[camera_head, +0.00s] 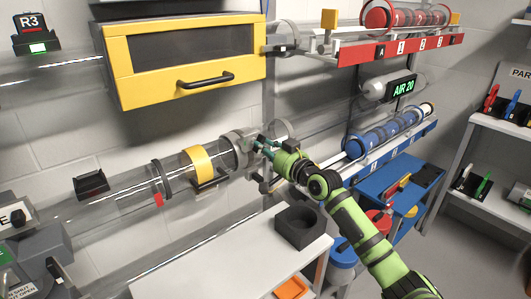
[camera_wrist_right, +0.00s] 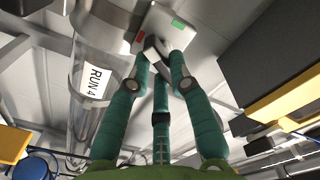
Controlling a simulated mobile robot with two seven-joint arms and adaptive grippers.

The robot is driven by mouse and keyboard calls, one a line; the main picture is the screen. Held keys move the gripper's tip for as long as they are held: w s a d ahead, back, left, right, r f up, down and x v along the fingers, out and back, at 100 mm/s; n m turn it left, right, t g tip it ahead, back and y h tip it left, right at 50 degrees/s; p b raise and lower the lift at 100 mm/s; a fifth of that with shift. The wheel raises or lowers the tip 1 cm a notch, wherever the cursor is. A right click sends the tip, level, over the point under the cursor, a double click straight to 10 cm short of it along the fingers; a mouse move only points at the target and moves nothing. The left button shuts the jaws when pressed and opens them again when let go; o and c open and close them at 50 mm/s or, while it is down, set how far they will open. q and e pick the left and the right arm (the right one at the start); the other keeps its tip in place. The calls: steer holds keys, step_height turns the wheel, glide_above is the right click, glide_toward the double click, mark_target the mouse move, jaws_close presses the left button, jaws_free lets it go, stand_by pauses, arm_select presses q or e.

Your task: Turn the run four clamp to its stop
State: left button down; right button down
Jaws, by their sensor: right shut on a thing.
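The clear run four tube carries a "RUN 4" label (camera_wrist_right: 93,80) in the right wrist view. Beside it is the clamp, a pale grey block (camera_wrist_right: 163,22) with a red mark on its left and a green mark on its right. A short lever (camera_wrist_right: 153,47) sticks out from the block toward my fingers. My right gripper (camera_wrist_right: 158,62) has its teal fingers closed around this lever, partly hiding it. In the head view my right gripper (camera_head: 262,145) is at the grey collar (camera_head: 238,148) at the tube's right end. My left gripper is not in view.
A yellow-framed cabinet (camera_head: 183,57) hangs above the tube. A white table (camera_head: 225,262) with a dark square holder (camera_head: 299,226) stands below. Blue canisters (camera_head: 385,135) sit on a rack to the right, and a shelf (camera_head: 480,190) stands at far right.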

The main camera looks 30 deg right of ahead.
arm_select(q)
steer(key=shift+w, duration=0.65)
arm_select(e)
steer(key=shift+n, duration=3)
steer(key=c, duration=1.1)
jaws_free()
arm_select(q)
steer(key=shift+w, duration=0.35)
arm_select(e)
steer(key=s, duration=0.8)
steer(key=s+d, duration=0.1)
steer(key=s, duration=0.3)
steer(key=shift+r, duration=0.1)
